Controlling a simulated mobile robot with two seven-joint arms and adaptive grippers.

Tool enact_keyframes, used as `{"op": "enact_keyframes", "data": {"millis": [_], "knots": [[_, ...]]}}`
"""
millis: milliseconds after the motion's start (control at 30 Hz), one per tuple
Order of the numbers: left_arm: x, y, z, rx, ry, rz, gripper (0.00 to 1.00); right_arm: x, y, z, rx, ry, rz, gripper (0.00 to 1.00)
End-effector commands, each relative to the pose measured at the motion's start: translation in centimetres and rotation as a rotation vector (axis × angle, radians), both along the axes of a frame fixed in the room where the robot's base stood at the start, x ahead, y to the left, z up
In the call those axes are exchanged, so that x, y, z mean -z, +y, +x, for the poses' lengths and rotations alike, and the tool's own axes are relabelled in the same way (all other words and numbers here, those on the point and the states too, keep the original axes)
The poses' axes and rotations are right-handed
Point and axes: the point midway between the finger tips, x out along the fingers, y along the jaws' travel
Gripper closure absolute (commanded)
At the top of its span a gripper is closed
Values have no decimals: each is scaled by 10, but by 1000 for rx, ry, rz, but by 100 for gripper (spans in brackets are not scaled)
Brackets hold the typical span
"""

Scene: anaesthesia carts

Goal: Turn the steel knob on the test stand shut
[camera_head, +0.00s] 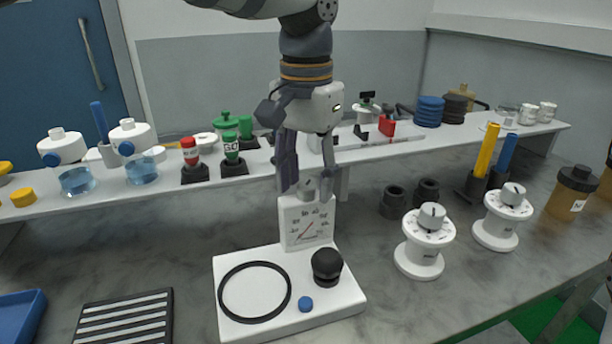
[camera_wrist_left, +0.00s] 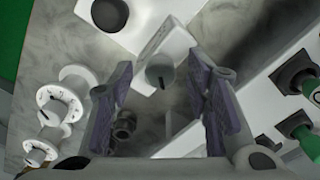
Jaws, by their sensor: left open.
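The test stand (camera_head: 345,299) is a white base with an upright gauge block (camera_head: 307,222) at its back. The grey steel knob (camera_head: 308,186) sits on top of the block. It also shows in the left wrist view (camera_wrist_left: 160,70), with a dark mark on its face. My left gripper (camera_head: 307,183) points down over the block, its two fingers apart on either side of the knob. In the left wrist view the fingers (camera_wrist_left: 161,78) stand open with gaps to the knob, so they do not appear to grip it. My right gripper is not in view.
The base carries a black ring (camera_head: 222,292), a black round knob (camera_head: 327,265) and a blue button (camera_head: 305,304). White dial units (camera_head: 420,258) (camera_head: 494,235) stand to the right. A raised white shelf (camera_head: 215,185) with bottles and valves runs behind. A slotted black tray (camera_head: 123,318) lies front left.

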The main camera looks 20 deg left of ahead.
Motion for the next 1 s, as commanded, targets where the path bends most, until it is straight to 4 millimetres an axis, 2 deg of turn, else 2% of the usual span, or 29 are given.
{"op": "enact_keyframes", "data": {"millis": [233,433,767,1000], "knots": [[2,0,0,0,0,-1,55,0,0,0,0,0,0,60],[1,0,0,0,0,-1,100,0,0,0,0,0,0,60],[1,0,0,29,0,0,100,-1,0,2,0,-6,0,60],[0,0,0,162,1,1,100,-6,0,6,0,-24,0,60]]}}
